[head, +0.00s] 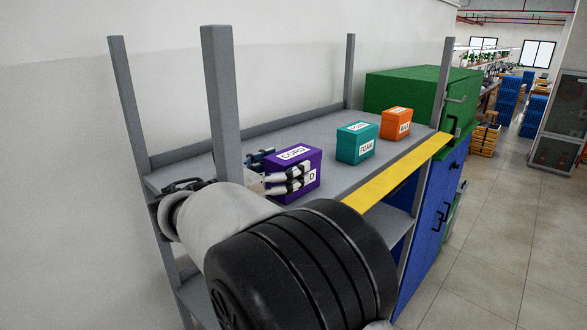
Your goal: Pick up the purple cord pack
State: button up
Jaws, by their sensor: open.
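The purple cord pack (299,162) is a box with white labels, standing upright on the grey shelf (325,127) near its left end. My gripper (290,178) is open at the pack's left part, with white and black fingers along its front face and a dark finger on the far left side. The fingers cover part of the front label. I cannot tell whether they touch the pack. My own arm hides the shelf's near left part.
A teal box (355,145) and an orange box (396,123) stand to the right of the pack. Grey posts (221,95) rise at the shelf's corners, one close to my gripper. A green cabinet (410,92) stands behind. A yellow strip (395,172) marks the front edge.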

jog(key=shift+w+d, duration=0.5)
jog(key=shift+s+a, duration=0.1)
jog(key=shift+c, duration=0.4)
jog(key=shift+c, duration=0.6)
jog(key=shift+r, duration=0.1)
jog(key=c, duration=1.1)
